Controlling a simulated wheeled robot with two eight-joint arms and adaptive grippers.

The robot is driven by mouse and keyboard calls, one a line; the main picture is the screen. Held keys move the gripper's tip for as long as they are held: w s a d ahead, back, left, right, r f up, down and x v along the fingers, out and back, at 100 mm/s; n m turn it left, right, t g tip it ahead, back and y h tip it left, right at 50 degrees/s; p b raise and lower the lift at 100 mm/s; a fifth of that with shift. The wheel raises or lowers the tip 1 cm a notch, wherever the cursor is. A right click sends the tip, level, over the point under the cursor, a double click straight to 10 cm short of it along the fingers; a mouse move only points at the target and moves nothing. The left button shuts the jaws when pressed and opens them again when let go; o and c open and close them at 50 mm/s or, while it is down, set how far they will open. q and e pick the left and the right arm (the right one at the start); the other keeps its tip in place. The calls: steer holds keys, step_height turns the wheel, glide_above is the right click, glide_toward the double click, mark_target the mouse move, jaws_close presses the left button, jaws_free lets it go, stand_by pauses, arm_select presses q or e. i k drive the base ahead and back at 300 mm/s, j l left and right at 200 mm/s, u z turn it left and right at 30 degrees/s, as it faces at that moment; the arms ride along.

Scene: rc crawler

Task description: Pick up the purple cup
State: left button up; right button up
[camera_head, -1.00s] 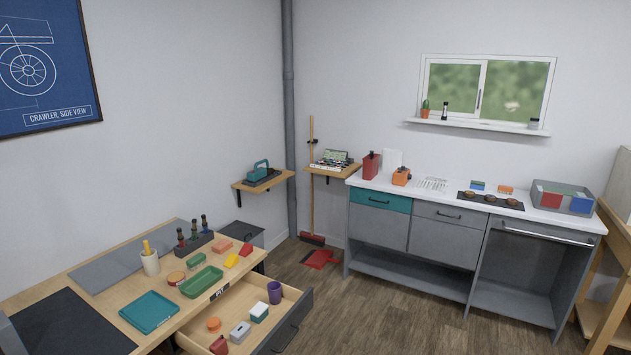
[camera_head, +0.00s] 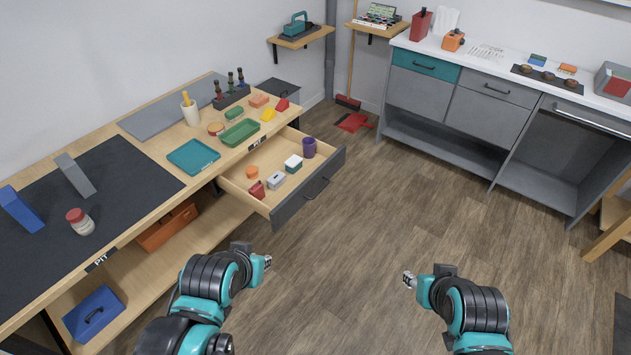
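The purple cup (camera_head: 309,147) stands upright in the far right corner of the open drawer (camera_head: 243,193) under the workbench. My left gripper (camera_head: 266,260) is low in the picture, in front of the drawer and well short of the cup. My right gripper (camera_head: 408,279) is over the floor to the right, also far from the cup. Both look empty, but their fingers are too small to tell whether they are open or shut.
The drawer also holds an orange round item (camera_head: 252,172), a red item (camera_head: 257,190), a grey box (camera_head: 276,180) and a white-and-green box (camera_head: 293,163). The workbench (camera_head: 150,148) is at left, the grey counter (camera_head: 480,105) at back right. The floor (camera_head: 390,215) between is clear.

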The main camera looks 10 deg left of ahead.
mark_target(309, 142)
steer(key=z, duration=0.35)
steer(key=i+j+z, duration=0.15)
steer(key=j+z, duration=0.15)
steer(key=i+j+z, duration=0.15)
steer(key=j+z, duration=0.15)
steer(key=i+j+z, duration=0.1)
steer(key=j+z, duration=0.2)
steer(key=i+j, duration=0.1)
steer(key=j, duration=0.45)
steer(key=i+j+z, duration=0.1)
steer(key=j, duration=0.4)
steer(key=i+j+z, duration=0.1)
steer(key=j, duration=0.45)
